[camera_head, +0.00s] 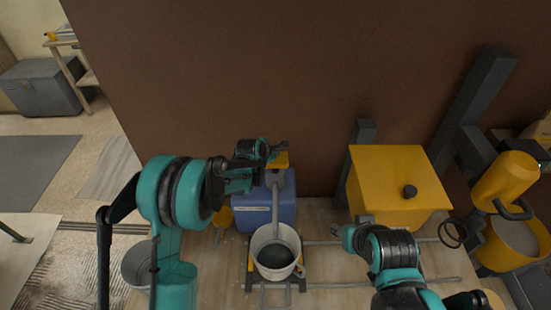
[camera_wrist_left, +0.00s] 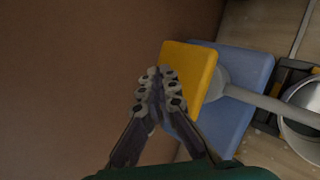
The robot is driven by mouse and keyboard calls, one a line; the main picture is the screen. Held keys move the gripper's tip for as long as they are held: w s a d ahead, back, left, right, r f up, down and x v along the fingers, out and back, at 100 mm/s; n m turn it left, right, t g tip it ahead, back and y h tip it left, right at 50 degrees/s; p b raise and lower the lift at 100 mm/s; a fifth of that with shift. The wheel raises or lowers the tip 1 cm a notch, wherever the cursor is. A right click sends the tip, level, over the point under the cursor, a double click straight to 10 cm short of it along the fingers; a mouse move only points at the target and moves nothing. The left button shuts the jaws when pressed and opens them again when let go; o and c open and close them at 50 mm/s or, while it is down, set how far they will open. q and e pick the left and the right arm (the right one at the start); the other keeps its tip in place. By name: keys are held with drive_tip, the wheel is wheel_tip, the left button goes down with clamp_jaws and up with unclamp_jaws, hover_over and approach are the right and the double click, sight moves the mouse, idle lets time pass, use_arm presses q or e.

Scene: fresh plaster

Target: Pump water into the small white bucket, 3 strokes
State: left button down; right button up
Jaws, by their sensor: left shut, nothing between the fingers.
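The small white bucket (camera_head: 291,232) stands upright on a low yellow-and-black stand, with a dark grey inside. Part of it shows in the left wrist view (camera_wrist_left: 290,125). Behind it is a blue tank (camera_head: 250,215) with a yellow pump head (camera_head: 281,163); a grey spout (camera_head: 276,200) runs from there towards the bucket. My left gripper (camera_head: 284,146) is shut and empty at the pump head. In the left wrist view its fingertips (camera_wrist_left: 161,78) are beside the yellow block (camera_wrist_left: 190,72); contact is unclear. My right gripper (camera_head: 342,234) is right of the bucket, its fingers unclear.
A yellow box (camera_head: 390,180) with a black knob stands at the right, by a yellow mixer (camera_head: 505,180) over a bucket. A grey bucket (camera_head: 137,262) is partly hidden behind my left arm. The brown wall rises close behind the tank.

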sight(275, 162)
use_arm(q)
drive_tip(key=shift+f, duration=0.15)
idle(0.7)
drive_tip(key=shift+f+b, duration=0.3)
drive_tip(key=shift+b, duration=0.3)
drive_tip(key=shift+f+b, duration=2.1)
drive_tip(key=shift+f, duration=0.25)
idle(1.6)
drive_tip(key=shift+r, duration=0.1)
drive_tip(key=shift+r+p, duration=1.55)
drive_tip(key=shift+r, duration=1.15)
drive_tip(key=shift+r+p, duration=1.35)
drive_tip(key=shift+r, duration=1.15)
